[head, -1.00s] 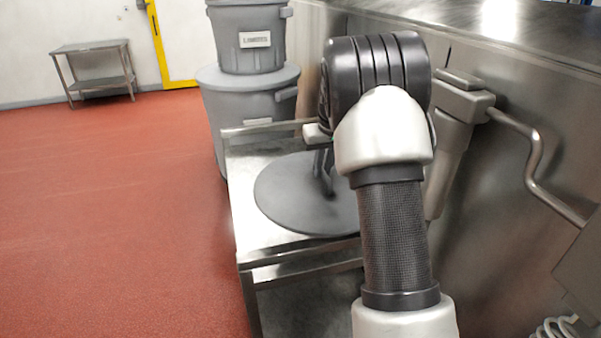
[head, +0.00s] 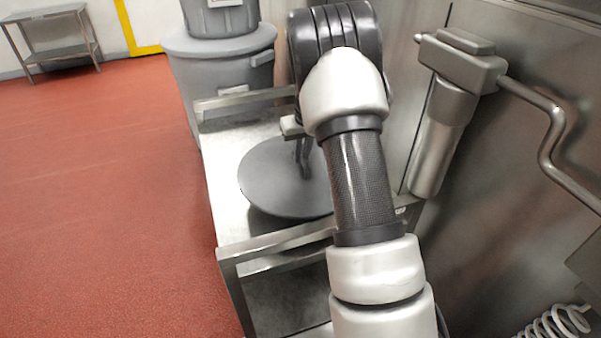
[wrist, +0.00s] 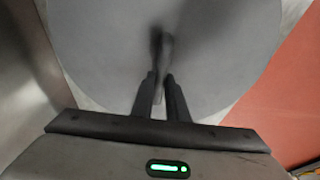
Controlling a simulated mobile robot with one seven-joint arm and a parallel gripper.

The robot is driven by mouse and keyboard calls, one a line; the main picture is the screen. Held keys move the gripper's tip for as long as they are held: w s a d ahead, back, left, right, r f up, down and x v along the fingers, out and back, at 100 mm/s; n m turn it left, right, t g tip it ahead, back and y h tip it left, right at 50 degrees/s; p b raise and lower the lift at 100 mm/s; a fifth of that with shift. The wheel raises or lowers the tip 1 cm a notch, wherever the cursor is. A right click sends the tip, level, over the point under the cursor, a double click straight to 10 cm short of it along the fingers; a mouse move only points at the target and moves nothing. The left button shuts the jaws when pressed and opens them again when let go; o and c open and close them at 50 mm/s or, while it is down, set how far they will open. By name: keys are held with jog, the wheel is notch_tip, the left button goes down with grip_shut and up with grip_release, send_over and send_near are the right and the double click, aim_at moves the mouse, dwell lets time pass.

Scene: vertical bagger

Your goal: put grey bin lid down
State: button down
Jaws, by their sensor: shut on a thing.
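The grey bin lid (head: 275,190) is a round flat disc over the steel stand's top (head: 222,160) in the head view. My arm hides its right part. My gripper (head: 305,165) is above the lid, with its fingers pointing down. In the wrist view the gripper (wrist: 160,90) is shut on the lid's raised handle (wrist: 161,50), and the lid (wrist: 225,50) fills most of the picture. I cannot tell for sure whether the lid touches the stand's top or hangs just above it.
Grey bins (head: 225,75) are stacked behind the stand. A raised steel rail (head: 280,240) runs along the stand's near edge. A steel machine wall with a bent pipe (head: 550,130) is close on the right. Red floor (head: 100,190) is open on the left.

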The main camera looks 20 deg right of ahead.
aim_at(302, 170)
jog(key=shift+w+f, duration=0.1)
jog(key=shift+f, duration=3.5)
jog(key=shift+f+b, duration=0.1)
jog(key=shift+b, duration=0.2)
jog(key=c, duration=1.7)
grip_release()
jog(key=shift+c, duration=0.2)
